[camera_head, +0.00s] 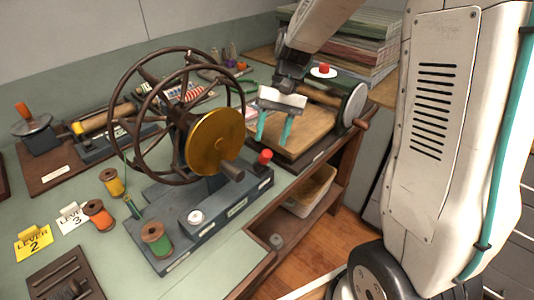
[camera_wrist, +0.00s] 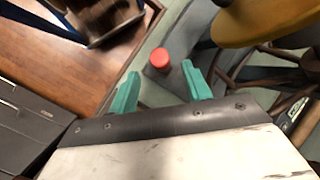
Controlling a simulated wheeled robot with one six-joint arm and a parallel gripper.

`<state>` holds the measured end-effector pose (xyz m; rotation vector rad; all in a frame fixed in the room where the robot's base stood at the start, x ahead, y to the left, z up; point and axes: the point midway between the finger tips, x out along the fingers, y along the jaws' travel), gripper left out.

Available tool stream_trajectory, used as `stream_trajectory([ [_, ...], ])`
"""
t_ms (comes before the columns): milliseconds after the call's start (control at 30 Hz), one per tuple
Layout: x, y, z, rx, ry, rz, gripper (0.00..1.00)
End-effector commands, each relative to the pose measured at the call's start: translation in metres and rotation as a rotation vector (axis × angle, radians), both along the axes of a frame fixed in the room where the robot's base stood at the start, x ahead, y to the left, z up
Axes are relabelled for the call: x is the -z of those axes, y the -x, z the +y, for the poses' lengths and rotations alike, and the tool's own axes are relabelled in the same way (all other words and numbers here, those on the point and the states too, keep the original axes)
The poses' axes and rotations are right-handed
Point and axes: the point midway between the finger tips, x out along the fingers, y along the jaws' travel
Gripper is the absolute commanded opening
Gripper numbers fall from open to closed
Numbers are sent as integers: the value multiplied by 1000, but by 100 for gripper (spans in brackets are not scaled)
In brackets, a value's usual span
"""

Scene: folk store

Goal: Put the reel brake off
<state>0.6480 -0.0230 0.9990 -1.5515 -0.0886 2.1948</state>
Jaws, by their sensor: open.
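The reel (camera_head: 172,110) has dark spoked wheels and a brass disc (camera_head: 215,141), and stands on a blue-grey base (camera_head: 207,207). A red knob (camera_head: 265,157) sits at the base's right end, and I cannot tell for sure that it is the brake. The same red knob shows in the wrist view (camera_wrist: 160,58), just beyond and between my fingertips. My gripper (camera_head: 272,139) has teal fingers, is open and empty, and hangs above and behind the knob in the head view. In the wrist view (camera_wrist: 160,75) the fingers stand apart, not touching the knob.
A wooden board device with a white wheel (camera_head: 354,104) lies behind my gripper. An open shelf (camera_head: 305,193) is under the bench edge.

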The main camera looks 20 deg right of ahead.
Motion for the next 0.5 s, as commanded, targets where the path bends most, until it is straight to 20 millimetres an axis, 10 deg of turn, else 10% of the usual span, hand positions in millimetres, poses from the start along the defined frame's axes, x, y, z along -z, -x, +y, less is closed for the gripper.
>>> stream_trajectory([
  [500,52,17,24,-1,1,0,49],
])
